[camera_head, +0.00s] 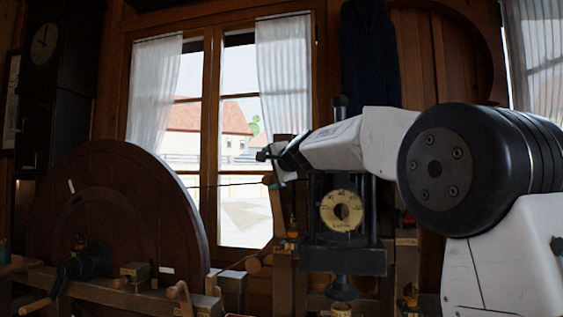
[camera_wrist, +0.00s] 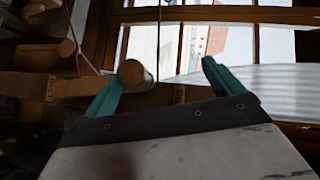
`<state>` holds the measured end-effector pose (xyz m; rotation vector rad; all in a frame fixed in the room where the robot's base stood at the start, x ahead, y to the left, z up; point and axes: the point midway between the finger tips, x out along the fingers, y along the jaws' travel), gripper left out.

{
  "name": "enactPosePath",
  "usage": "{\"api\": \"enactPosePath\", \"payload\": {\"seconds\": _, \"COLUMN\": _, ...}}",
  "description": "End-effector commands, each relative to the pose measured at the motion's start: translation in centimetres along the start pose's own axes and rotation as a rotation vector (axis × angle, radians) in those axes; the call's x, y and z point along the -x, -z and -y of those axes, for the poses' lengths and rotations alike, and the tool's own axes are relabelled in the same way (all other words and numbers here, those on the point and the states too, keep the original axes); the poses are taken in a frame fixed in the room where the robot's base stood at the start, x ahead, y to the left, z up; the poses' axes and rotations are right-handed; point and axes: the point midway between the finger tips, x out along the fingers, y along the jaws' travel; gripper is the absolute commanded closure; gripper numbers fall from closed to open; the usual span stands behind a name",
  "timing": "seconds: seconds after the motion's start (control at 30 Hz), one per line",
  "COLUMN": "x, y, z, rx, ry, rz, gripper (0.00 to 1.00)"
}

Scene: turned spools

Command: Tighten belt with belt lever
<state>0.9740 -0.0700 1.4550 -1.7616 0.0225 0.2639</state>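A wooden peg with a round end, which looks like the belt lever (camera_wrist: 136,76), shows in the wrist view beside the left fingertip. My gripper (camera_wrist: 163,70) is open there, with its two teal fingers wide apart. The peg's end overlaps the left finger in the picture; I cannot tell whether they touch. In the head view my gripper (camera_head: 267,167) is left of the dial machine, in front of the window. The belt (camera_head: 230,185) is a thin dark line from the big wheel (camera_head: 110,210) towards my gripper. The lever is not clear in the head view.
A dark machine with a round yellow dial (camera_head: 342,210) stands just right of and below my gripper. A wooden bench frame (camera_head: 120,296) with several pegs and blocks runs along the bottom left. The window (camera_head: 235,130) is behind.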

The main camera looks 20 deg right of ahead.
Motion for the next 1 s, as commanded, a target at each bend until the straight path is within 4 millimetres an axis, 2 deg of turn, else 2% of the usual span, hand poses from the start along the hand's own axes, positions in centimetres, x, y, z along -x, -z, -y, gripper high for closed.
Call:
{"api": "enactPosePath", "payload": {"seconds": 0.03, "x": 1.8, "y": -0.2, "z": 1.6, "rx": 0.003, "ry": 0.025, "rz": -0.006, "gripper": 0.25}}
{"api": "enactPosePath", "payload": {"seconds": 0.13, "x": 3.8, "y": -0.8, "z": 1.5, "rx": 0.003, "ry": 0.026, "rz": -0.003, "gripper": 0.3}}
{"api": "enactPosePath", "payload": {"seconds": 0.17, "x": 4.5, "y": -1.0, "z": 1.5, "rx": 0.002, "ry": 0.026, "rz": -0.002, "gripper": 0.47}}
{"api": "enactPosePath", "payload": {"seconds": 0.4, "x": 9.5, "y": -2.1, "z": 0.7, "rx": 0.003, "ry": 0.019, "rz": -0.001, "gripper": 0.47}}
{"api": "enactPosePath", "payload": {"seconds": 0.5, "x": 11.0, "y": -2.4, "z": 0.4, "rx": 0.002, "ry": 0.016, "rz": -0.001, "gripper": 0.47}}
{"api": "enactPosePath", "payload": {"seconds": 0.7, "x": 12.4, "y": -2.8, "z": 0.1, "rx": 0.002, "ry": 0.012, "rz": 0.0, "gripper": 0.47}}
{"api": "enactPosePath", "payload": {"seconds": 1.0, "x": 12.5, "y": -2.9, "z": 0.1, "rx": 0.002, "ry": 0.011, "rz": 0.001, "gripper": 0.47}}
